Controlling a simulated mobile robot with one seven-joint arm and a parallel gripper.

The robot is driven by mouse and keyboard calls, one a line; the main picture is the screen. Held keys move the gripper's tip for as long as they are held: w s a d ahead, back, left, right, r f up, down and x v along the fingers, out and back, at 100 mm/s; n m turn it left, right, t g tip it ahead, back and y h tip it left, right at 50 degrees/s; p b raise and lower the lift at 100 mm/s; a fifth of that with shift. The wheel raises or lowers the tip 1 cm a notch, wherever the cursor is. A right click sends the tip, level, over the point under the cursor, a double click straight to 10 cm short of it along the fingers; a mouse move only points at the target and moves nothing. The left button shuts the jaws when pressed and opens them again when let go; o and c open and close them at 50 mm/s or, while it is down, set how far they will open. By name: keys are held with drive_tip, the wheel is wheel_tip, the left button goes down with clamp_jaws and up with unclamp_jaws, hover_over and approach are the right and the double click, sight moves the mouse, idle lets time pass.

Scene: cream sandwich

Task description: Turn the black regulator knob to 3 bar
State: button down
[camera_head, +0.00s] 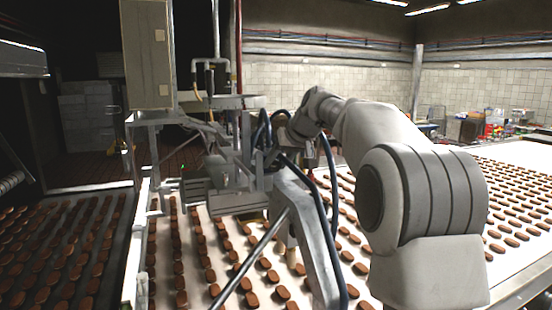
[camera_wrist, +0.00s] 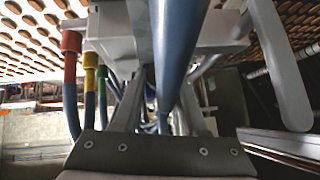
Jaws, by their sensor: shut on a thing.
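In the wrist view my gripper (camera_wrist: 160,92) reaches forward with its two grey fingers close together. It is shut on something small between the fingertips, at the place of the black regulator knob. A thick blue-grey hose (camera_wrist: 176,45) crosses in front and hides most of the knob, so its scale and setting cannot be read. In the head view my arm bends down behind the depositing machine (camera_head: 235,195). There the machine frame and hoses hide the gripper and the knob.
Red (camera_wrist: 71,42), yellow (camera_wrist: 90,60) and green (camera_wrist: 102,72) hose fittings sit left of my fingers in the wrist view. Dark hoses (camera_head: 322,205) loop close to my wrist. A white conveyor (camera_head: 510,180) with rows of brown biscuits runs beneath. A grey cabinet (camera_head: 148,55) stands at left.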

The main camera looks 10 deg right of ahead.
drive_tip(key=shift+d+m+y, duration=0.2)
drive_tip(key=shift+m+y, duration=0.3)
drive_tip(key=shift+y, duration=0.4)
drive_tip(key=shift+c, duration=2.2)
unclamp_jaws()
drive_tip(key=v, duration=1.7)
drive_tip(key=shift+d+r+b, duration=0.2)
drive_tip(key=shift+b, duration=0.1)
